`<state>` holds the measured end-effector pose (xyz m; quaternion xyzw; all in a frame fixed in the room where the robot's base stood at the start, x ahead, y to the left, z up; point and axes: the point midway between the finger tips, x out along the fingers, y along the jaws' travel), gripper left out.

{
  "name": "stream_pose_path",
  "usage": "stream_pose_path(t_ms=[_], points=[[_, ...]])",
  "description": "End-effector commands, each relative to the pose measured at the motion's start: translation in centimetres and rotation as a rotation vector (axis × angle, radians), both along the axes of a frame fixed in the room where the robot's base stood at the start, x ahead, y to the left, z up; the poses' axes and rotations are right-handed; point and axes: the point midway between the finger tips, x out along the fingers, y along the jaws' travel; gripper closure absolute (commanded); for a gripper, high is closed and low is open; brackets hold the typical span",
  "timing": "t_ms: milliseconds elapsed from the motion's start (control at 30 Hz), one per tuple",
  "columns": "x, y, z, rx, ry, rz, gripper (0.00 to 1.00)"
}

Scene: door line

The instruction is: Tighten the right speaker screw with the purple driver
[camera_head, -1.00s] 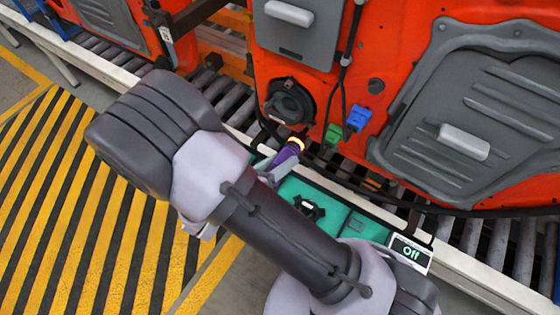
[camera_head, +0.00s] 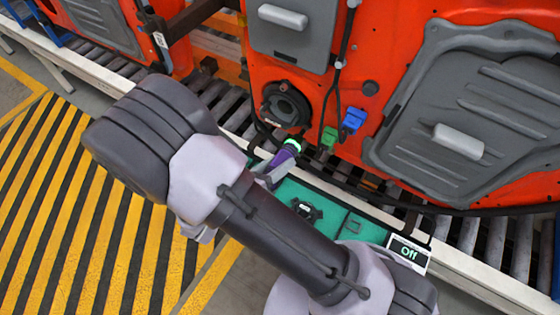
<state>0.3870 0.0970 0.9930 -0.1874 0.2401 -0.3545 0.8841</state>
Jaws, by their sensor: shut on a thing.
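My gripper (camera_head: 270,178) is shut on the purple driver (camera_head: 284,157), partly hidden behind my arm. The driver tilts up towards the orange door (camera_head: 385,60), with a glowing green ring near its front end. Its tip is just below and right of the round black speaker (camera_head: 287,103) in the door. The screw itself is too small to make out, so I cannot tell whether the tip touches it.
A teal tray (camera_head: 340,219) with a black holder (camera_head: 307,211) lies below the door. Green (camera_head: 328,138) and blue (camera_head: 353,121) connectors hang beside the speaker. A roller conveyor (camera_head: 225,100) runs behind.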

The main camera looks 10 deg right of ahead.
Motion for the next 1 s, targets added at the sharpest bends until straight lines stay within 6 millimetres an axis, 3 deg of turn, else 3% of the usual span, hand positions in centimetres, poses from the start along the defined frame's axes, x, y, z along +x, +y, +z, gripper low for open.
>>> stream_pose_path(t_ms=[633,1000], points=[[-5.0,4.0,0.1,-0.001,0.0,0.002,1.0],[-5.5,4.3,0.0,0.0,-0.001,-0.001,1.0]])
